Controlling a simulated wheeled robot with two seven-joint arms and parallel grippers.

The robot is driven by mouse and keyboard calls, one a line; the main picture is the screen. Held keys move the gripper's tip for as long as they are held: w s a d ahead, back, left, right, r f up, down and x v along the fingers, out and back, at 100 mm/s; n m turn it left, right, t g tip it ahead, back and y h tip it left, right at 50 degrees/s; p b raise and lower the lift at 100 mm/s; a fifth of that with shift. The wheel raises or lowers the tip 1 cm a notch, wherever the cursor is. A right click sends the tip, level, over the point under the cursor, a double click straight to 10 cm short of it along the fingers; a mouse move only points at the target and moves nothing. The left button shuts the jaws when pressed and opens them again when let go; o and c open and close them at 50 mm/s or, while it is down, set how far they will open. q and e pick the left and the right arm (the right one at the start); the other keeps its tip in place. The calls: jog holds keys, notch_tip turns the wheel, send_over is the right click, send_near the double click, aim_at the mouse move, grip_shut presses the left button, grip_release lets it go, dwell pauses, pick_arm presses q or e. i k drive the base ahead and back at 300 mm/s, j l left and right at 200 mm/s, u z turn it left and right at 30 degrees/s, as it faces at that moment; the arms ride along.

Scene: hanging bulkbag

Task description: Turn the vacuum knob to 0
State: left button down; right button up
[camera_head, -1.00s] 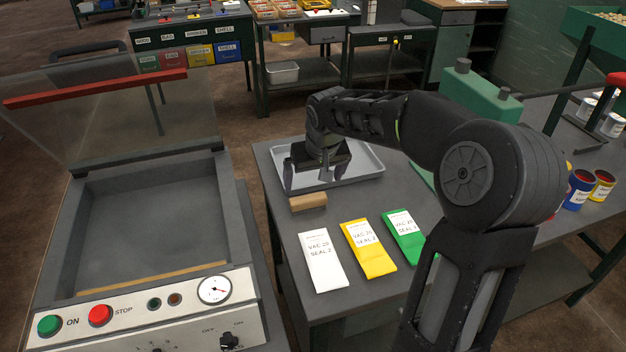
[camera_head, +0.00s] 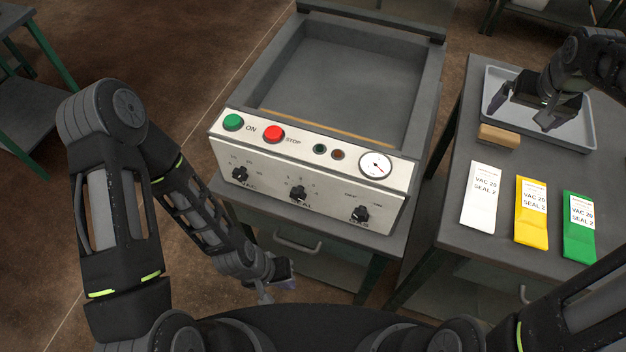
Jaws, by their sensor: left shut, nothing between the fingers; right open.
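The vacuum knob (camera_head: 240,174) is the small black leftmost knob on the white front panel (camera_head: 330,199) of the vacuum sealer, above the label VAC. Its exact setting is too small to read. The seal knob (camera_head: 298,193) is in the middle and the gas knob (camera_head: 360,214) is at the right. My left gripper (camera_head: 265,298) is shut and empty, low in front of the panel, below and apart from the vacuum knob. My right gripper (camera_head: 523,112) is open over the grey tray (camera_head: 590,137) on the right table.
The sealer panel also has a green button (camera_head: 233,122), a red button (camera_head: 273,134) and a gauge (camera_head: 375,165). A wooden block (camera_head: 498,136) and white (camera_head: 481,197), yellow (camera_head: 531,211) and green (camera_head: 578,224) packets lie on the right table. A drawer handle (camera_head: 298,244) juts out below the panel.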

aim_at(240, 174)
jog(key=k, duration=1)
